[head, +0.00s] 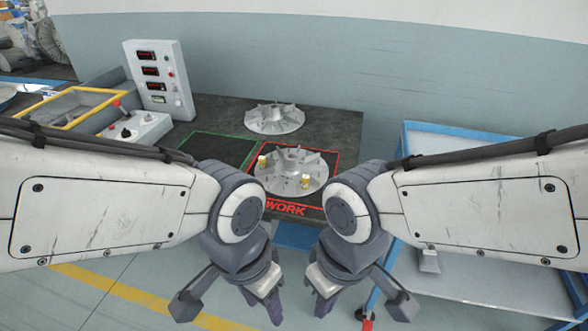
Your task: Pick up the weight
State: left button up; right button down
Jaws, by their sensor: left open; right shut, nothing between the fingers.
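Two small brass-coloured pieces that look like weights are on the front grey impeller (291,170). One weight (262,161) is at its left side and the other weight (305,181) is near its front edge. My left gripper (273,308) is open and points down, in front of the bench and below the impeller in the head view. My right gripper (322,307) is shut and empty, at a similar height to its right. Both grippers are apart from the weights.
A second impeller (274,118) lies behind on the dark bench (222,112). A red WORK outline surrounds the front impeller; the green-outlined area (217,149) is empty. A control panel (160,78) and switch box (135,127) stand left. A blue-framed cart (455,132) is at right.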

aim_at(262, 164)
jog(key=k, duration=0.5)
jog(key=u, duration=0.85)
jog(key=i, duration=1.15)
jog(key=z, duration=0.5)
jog(key=i, duration=0.65)
jog(key=z, duration=0.65)
jog(key=k, duration=0.3)
jog(key=z, duration=0.55)
jog(key=i, duration=0.6)
jog(key=u, duration=0.3)
